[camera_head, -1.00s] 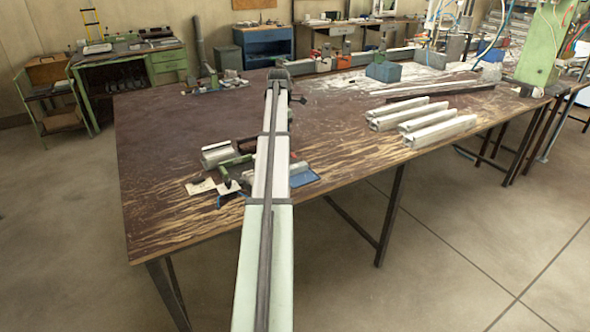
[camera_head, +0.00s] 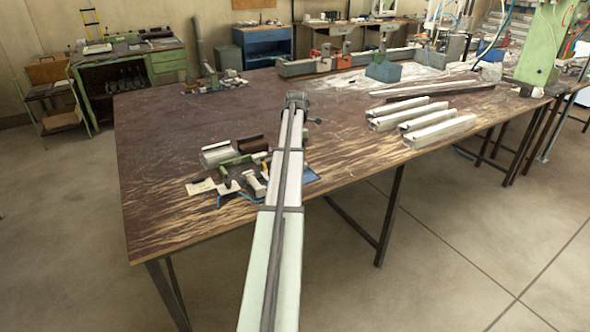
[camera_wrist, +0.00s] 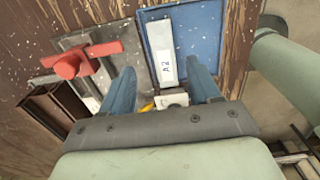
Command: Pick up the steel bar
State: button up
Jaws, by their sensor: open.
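A pale grey metal bar (camera_wrist: 162,50) marked "A2", which looks like the steel bar, lies on a blue tray (camera_wrist: 206,26) in the wrist view. My gripper (camera_wrist: 163,80) is open, with one blue finger on each side of the bar's near end. I see no contact between the fingers and the bar. A small pale block with something yellow beside it shows between the fingers, near the palm. In the head view my arm covers the bar, and only a corner of the blue tray (camera_head: 311,175) shows.
A red-handled clamp (camera_wrist: 75,63) and a brown channel profile (camera_wrist: 47,108) lie left of my gripper in the wrist view. Several pale profiles (camera_head: 425,122) lie on the table's right side. The table edge (camera_head: 350,183) is close by.

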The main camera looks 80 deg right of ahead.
jog(key=shift+a+f, duration=0.2)
jog(key=shift+f, duration=1.15)
jog(key=shift+a+f, duration=0.15)
jog(key=shift+f, duration=1.15)
jog(key=shift+c, duration=0.3)
grip_shut()
